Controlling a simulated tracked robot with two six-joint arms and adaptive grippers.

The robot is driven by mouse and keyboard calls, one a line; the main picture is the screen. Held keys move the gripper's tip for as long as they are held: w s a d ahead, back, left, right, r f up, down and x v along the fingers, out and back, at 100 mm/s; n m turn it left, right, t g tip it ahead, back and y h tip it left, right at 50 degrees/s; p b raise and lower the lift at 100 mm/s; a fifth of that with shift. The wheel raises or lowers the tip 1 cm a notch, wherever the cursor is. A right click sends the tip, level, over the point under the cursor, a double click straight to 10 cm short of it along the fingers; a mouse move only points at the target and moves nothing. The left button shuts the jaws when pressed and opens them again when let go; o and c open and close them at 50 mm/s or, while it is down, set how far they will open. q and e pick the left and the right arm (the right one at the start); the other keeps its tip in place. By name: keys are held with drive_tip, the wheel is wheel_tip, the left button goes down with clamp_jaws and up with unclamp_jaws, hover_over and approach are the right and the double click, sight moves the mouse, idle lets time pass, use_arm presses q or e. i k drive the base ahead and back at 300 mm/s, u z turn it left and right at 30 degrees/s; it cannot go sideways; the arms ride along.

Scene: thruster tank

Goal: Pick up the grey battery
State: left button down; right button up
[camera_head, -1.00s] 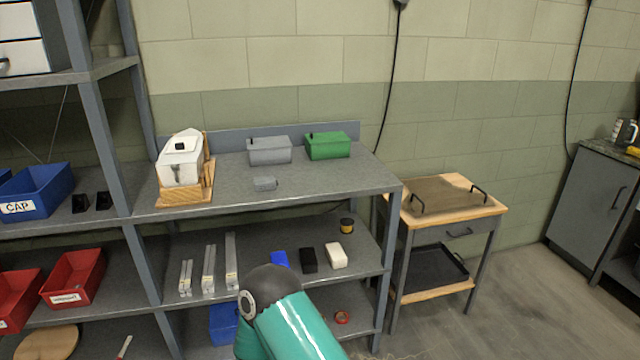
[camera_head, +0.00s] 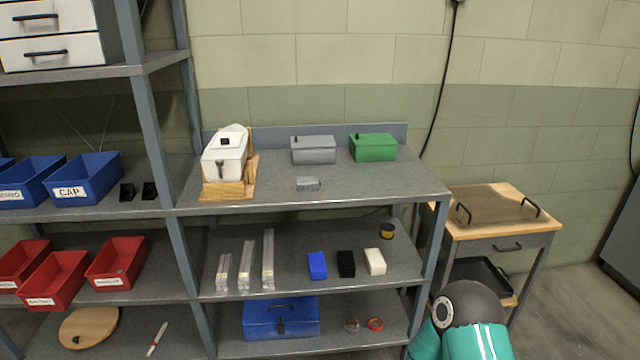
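A grey box-shaped object (camera_head: 313,150) with a small black part on its top left stands at the back of the top shelf (camera_head: 370,187), beside a similar green box (camera_head: 373,147). A smaller grey block (camera_head: 308,184) lies in front of it on the same shelf. I cannot tell for certain which grey thing is the battery. Neither gripper shows. Only a teal and dark grey link of one of my arms is at the bottom right, in front of the shelf unit.
A white device (camera_head: 225,155) on a wooden stand is left on the top shelf. A blue toolbox (camera_head: 281,317) sits below. A wooden-topped cart (camera_head: 494,212) stands right. The top shelf's front right is clear.

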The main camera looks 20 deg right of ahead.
sight(305, 183)
drive_tip(key=i, duration=0.9)
